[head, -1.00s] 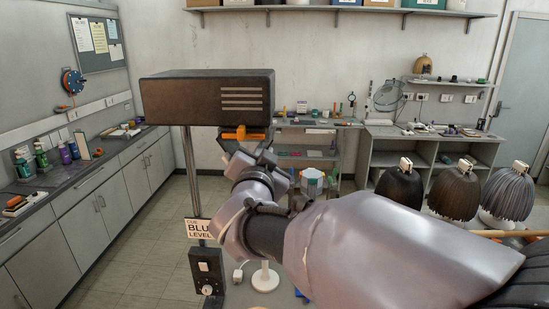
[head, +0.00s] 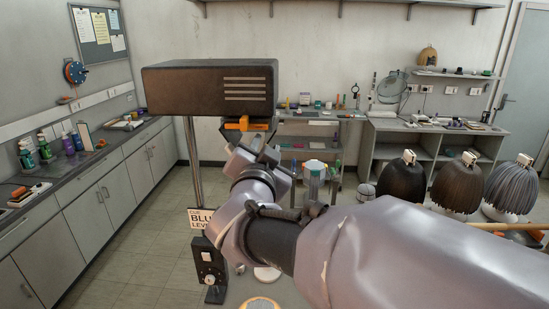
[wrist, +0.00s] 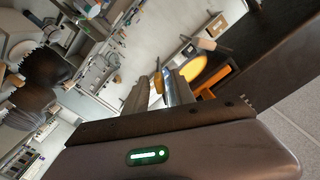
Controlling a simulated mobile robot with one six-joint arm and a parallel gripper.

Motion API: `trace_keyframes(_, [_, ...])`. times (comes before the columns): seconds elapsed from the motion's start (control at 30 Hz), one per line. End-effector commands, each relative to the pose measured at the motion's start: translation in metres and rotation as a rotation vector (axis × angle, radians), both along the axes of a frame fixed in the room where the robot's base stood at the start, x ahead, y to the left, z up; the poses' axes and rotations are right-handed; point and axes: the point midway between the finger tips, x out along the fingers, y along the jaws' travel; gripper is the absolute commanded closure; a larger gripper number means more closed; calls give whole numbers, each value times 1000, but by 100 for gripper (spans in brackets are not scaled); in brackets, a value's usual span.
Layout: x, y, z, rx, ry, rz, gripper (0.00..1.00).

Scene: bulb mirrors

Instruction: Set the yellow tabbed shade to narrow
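A dark box-shaped lamp housing (head: 208,90) with pale slots stands on a metal post in the head view. A yellow-orange tab (head: 236,124) shows under its front edge; the rest of the shade is hidden there. In the wrist view a glowing yellow-orange disc (wrist: 196,67) and an orange block (wrist: 214,82) show under the dark housing. My gripper (head: 250,132) is right below the housing at the tab, its dark fingers apart. In the wrist view my gripper (wrist: 160,86) has a narrow yellow piece showing between its fingers; I cannot tell whether they touch it.
A sign reading "BLU... LEVEL" (head: 200,218) and a black switch box with a knob (head: 209,262) are on the post. Several wigs on stands (head: 457,182) are at the right. A cabinet counter (head: 105,150) runs along the left. The floor between is clear.

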Motion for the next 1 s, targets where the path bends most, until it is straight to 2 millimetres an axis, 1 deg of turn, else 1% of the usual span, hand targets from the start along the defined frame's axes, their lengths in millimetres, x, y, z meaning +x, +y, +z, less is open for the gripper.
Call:
trace_keyframes(0.03, [-13, 1, 1, 2, 0, 4, 69])
trace_keyframes(0.17, [-48, 3, 1, 3, -1, 4, 69])
trace_keyframes(0.3, [-89, 4, 1, 2, -1, 5, 69])
trace_keyframes(0.4, [-115, 5, 1, 2, 0, 6, 69])
trace_keyframes(0.5, [-134, 6, 1, 3, -1, 4, 69])
trace_keyframes(0.6, [-144, 5, 0, 1, 1, 2, 69])
trace_keyframes(0.7, [-147, 5, 0, 1, 1, 1, 69])
trace_keyframes(0.93, [-146, 5, -1, 3, 2, 2, 69])
trace_keyframes(1.0, [-142, 2, -8, 23, 10, 30, 69])
